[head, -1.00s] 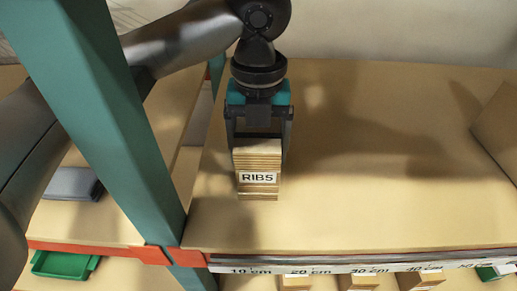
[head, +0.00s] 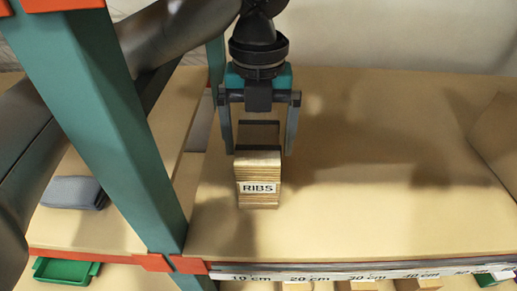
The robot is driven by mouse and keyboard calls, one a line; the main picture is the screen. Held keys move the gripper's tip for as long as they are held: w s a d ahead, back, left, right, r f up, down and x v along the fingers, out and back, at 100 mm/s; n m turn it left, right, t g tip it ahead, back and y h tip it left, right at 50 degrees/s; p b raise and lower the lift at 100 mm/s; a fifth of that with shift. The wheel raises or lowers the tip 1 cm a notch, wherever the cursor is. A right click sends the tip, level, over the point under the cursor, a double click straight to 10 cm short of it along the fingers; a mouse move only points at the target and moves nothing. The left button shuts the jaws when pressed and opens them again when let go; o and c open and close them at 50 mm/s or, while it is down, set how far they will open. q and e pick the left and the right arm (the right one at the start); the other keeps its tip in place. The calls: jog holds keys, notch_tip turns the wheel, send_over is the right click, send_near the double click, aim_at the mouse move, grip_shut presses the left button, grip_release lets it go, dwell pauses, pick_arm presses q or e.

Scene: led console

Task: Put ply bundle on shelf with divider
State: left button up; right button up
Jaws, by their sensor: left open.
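The ply bundle (head: 258,182), a stack of thin wooden layers with a white "RIBS" label facing me, stands upright on the shelf board (head: 370,215) near its left end in the head view. My left gripper (head: 257,148) is open just behind and above the bundle, with one finger toward each side and a gap over the bundle's top. A brown upright panel or box (head: 497,135) is at the right edge; I cannot tell whether it is the divider. My right gripper is not in view.
A teal post (head: 105,125) with orange brackets stands left of the bundle. A scale strip (head: 345,273) marks the shelf's front edge. A grey folded item (head: 73,192) and a green tray (head: 65,271) are at left. The shelf middle is clear.

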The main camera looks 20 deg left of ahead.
pick_arm(q)
jog(key=shift+r+p, duration=0.35)
jog(key=shift+r, duration=1.3)
jog(key=shift+f, duration=0.1)
